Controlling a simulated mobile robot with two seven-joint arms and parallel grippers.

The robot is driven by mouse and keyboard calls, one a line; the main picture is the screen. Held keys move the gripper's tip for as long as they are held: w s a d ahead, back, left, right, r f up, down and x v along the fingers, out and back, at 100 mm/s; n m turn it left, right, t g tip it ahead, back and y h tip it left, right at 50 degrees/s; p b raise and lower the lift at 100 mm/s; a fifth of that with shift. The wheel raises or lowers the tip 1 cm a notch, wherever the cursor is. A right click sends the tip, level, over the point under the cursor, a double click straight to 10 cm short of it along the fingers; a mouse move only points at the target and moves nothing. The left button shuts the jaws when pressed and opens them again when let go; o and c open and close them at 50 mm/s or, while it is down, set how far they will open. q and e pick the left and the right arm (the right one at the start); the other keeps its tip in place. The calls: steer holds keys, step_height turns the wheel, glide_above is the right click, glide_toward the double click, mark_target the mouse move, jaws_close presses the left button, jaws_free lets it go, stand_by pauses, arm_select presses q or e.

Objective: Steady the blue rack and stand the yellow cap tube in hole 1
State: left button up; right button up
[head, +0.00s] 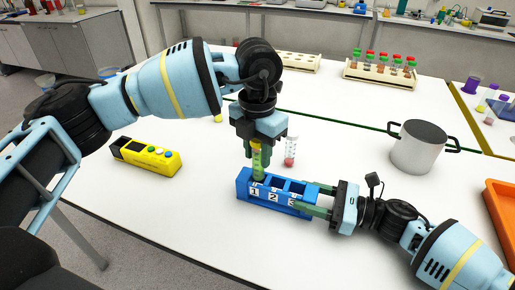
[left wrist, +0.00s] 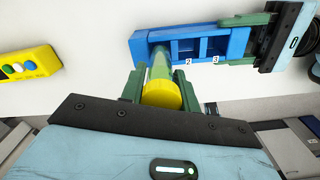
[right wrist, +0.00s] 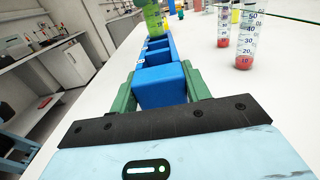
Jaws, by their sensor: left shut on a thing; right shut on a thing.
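The blue rack (head: 264,199) stands on the white table with its numbered face toward me. My right gripper (head: 316,200) is shut on the rack's right end, beside hole 3; the held end also shows in the right wrist view (right wrist: 160,92). My left gripper (head: 257,148) is shut on the yellow cap tube (head: 258,167), just under its cap. The tube, with green contents, points down at hole 1, its lower end at the hole's mouth. I cannot tell how far inside it is. The left wrist view shows its yellow cap (left wrist: 162,96) between the fingers.
A clear tube with red liquid (head: 290,153) stands behind the rack. A yellow box with buttons (head: 147,157) lies to the left. A grey pot (head: 418,147) stands at the right, near an orange tray (head: 499,215). Wooden racks (head: 380,74) stand at the back.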

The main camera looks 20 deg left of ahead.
mark_target(258, 178)
arm_select(q)
steer(key=shift+f, duration=2.95)
stand_by(0.8)
steer(key=o, duration=1)
steer(key=shift+s+f, duration=0.1)
steer(key=shift+o, duration=1.1)
steer(key=shift+s+d+f, duration=0.1)
step_height(258, 178, up, 13)
steer(key=shift+d, duration=0.1)
